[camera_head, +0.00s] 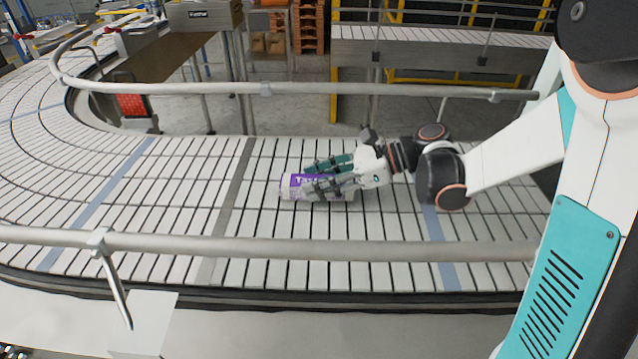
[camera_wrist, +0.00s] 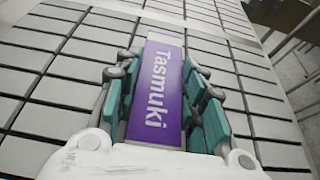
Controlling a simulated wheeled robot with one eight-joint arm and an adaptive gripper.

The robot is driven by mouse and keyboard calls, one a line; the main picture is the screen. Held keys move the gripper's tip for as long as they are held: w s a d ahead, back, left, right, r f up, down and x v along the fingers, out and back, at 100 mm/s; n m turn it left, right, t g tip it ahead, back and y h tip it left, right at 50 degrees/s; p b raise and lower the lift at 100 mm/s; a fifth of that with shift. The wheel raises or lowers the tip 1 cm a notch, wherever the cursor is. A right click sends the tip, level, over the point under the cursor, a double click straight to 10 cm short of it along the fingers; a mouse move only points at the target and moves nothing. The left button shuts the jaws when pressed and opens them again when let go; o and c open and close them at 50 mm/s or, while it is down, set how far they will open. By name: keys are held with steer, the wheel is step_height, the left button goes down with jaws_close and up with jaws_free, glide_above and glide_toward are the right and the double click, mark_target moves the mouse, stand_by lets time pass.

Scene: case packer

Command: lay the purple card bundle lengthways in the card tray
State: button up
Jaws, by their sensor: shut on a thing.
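The purple card bundle (camera_head: 296,184) has white lettering and pale ends, and lies low over the slatted conveyor in the head view. In the wrist view the bundle (camera_wrist: 157,95) reads "Tasmuki" and runs lengthwise between the fingers. My gripper (camera_head: 325,178) is shut on it, one finger along each side; in the wrist view the teal finger pads of my gripper (camera_wrist: 160,108) flank it. I cannot tell whether the bundle touches the belt. I cannot make out a card tray in either view.
The conveyor (camera_head: 190,185) is bare around the bundle and curves away at the left. A near rail (camera_head: 300,248) and a far rail (camera_head: 200,90) edge it. An open-topped box (camera_head: 203,15) stands at the back, with another conveyor (camera_head: 440,36) behind at the right.

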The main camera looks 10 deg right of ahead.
steer(key=shift+s, duration=0.1)
steer(key=shift+f, duration=0.2)
steer(key=o, duration=1.1)
steer(key=shift+o, duration=0.2)
steer(key=shift+r, duration=0.15)
